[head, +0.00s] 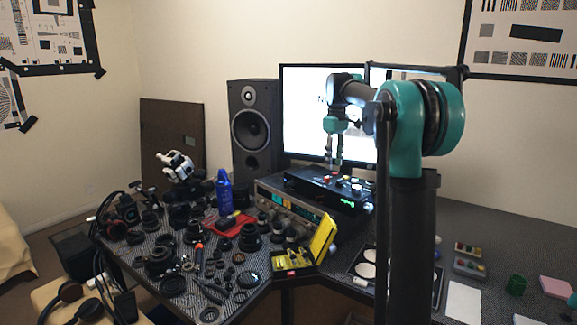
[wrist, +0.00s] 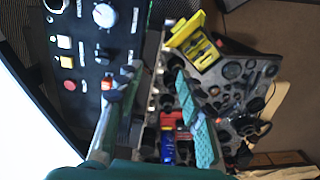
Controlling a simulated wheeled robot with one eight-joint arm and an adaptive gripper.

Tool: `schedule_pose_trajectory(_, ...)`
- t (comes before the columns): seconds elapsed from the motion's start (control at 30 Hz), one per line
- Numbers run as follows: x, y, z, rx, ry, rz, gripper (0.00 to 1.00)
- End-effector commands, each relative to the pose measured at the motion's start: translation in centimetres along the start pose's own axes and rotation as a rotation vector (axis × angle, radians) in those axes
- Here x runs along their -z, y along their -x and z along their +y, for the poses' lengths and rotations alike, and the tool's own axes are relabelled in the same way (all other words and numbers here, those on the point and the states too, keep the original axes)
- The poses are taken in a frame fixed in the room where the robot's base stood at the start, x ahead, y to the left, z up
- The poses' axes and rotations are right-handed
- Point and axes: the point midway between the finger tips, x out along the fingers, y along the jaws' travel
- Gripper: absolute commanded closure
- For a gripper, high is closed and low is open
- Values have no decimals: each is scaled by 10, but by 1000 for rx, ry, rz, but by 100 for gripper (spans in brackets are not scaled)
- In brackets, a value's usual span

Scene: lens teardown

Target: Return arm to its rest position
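My arm is teal and black and stands at the right of the head view, reaching left in front of the monitors. My gripper (head: 335,163) hangs pointing down above the black control box (head: 325,188), apart from the bench. In the wrist view my gripper (wrist: 156,74) shows two teal fingers spread apart with nothing between them. The control box with buttons and a dial (wrist: 95,45) lies to the left of the fingers in that view. My arm hides part of the right monitor and bench.
The bench (head: 480,225) holds a silver receiver (head: 285,208), a yellow case (head: 322,240), a blue bottle (head: 224,190) and many lens parts. Two monitors (head: 305,95) and a speaker (head: 254,130) stand behind. The yellow case also shows in the wrist view (wrist: 190,38).

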Motion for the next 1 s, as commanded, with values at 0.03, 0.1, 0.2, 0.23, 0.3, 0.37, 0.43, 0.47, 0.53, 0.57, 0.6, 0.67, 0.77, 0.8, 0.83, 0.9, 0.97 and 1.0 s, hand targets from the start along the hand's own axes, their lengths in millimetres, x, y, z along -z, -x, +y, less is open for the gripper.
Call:
schedule_pose_trajectory(0.03,0,0,0,0,0,0,62)
schedule_pose_trajectory(0.1,-4,-5,-2,-5,-14,6,62)
schedule_pose_trajectory(0.2,-9,-11,-6,-10,-34,13,62)
schedule_pose_trajectory(0.23,-11,-14,-7,-12,-41,15,62)
schedule_pose_trajectory(0.3,-15,-18,-10,-17,-56,21,62)
schedule_pose_trajectory(0.37,-19,-24,-12,-22,-72,28,62)
schedule_pose_trajectory(0.43,-25,-31,-16,-28,-93,36,62)
schedule_pose_trajectory(0.47,-28,-35,-18,-30,-104,39,62)
schedule_pose_trajectory(0.53,-36,-44,-24,-38,-130,50,62)
schedule_pose_trajectory(0.57,-39,-48,-26,-42,-143,56,62)
schedule_pose_trajectory(0.6,-45,-55,-30,-46,-160,63,62)
schedule_pose_trajectory(0.67,-54,-65,-37,-53,-189,74,62)
schedule_pose_trajectory(0.77,-74,-88,-51,-67,-249,100,62)
schedule_pose_trajectory(0.8,-84,-99,-59,-74,-277,113,62)
schedule_pose_trajectory(0.83,-93,-109,-66,-79,-301,123,62)
schedule_pose_trajectory(0.9,-116,-134,-84,-92,-363,152,62)
schedule_pose_trajectory(0.97,-136,-157,-100,-102,-419,178,62)
schedule_pose_trajectory(1.0,-151,-172,-112,-108,-455,195,62)
